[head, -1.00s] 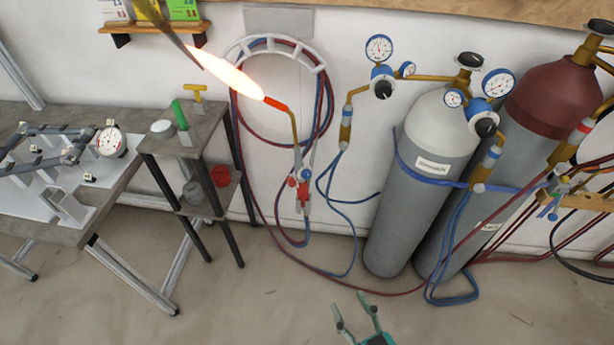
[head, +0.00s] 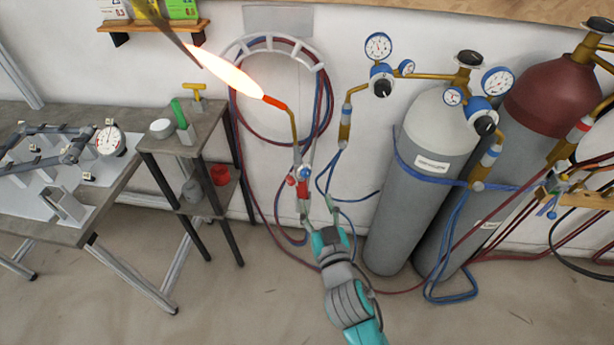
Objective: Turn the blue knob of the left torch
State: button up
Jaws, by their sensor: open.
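The left torch (head: 294,135) hangs upright in front of the wall below the hose ring, with a large bright flame (head: 228,70) coming off its orange-hot tip towards the upper left. Its blue knob (head: 306,172) is a small spot on the right side of the torch body, and its red knob (head: 291,181) is on the left side. My gripper (head: 318,208) is teal with grey fingers, open and empty. In the picture it is just below the knobs, with its fingers pointing up. I cannot tell whether it touches the torch.
A small stand (head: 203,128) with cups is left of the torch, beside a jig table (head: 120,185). Grey cylinders (head: 405,215) with gauges stand to the right. Red and blue hoses (head: 330,110) hang behind the torch. The floor in front is clear.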

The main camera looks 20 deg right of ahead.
aim_at(307, 176)
jog(key=w, duration=0.3)
jog(key=w+d, duration=0.1)
jog(key=w, duration=0.5)
jog(key=shift+w+d, duration=0.15)
jog(key=shift+d, duration=0.05)
grip_shut()
